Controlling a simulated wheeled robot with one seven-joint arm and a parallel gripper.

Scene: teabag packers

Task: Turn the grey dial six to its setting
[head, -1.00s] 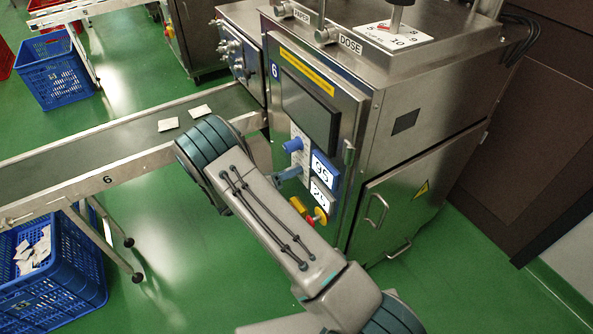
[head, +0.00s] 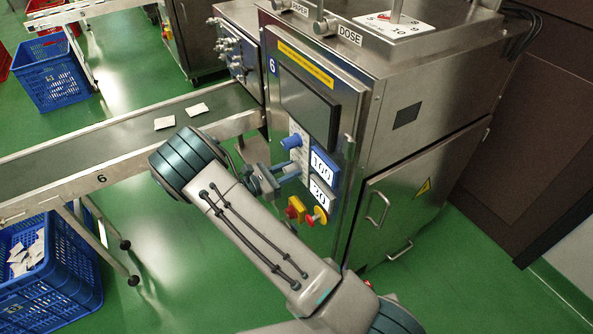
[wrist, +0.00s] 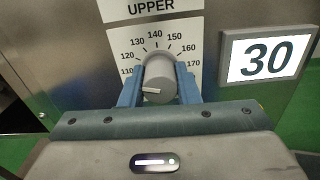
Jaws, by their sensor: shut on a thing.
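The grey dial (wrist: 158,72) sits under the UPPER label on a white scale plate (wrist: 190,35) with marks from 110 to 170. Its white pointer line points left, below the 110 mark. My gripper (wrist: 159,84) is shut on the dial, one blue finger on each side. A display (wrist: 267,57) right of the dial reads 30. In the head view my gripper (head: 283,177) is at the front panel of machine 6 (head: 420,140); the grey dial is hidden there. The upper display (head: 321,163) reads 100 and the lower one reads 30.
A blue knob (head: 291,141) is just above my gripper on the panel. Yellow and red buttons (head: 316,217) are below it. A dark screen (head: 308,105) is higher up. A conveyor (head: 100,150) with white packets runs left of the machine.

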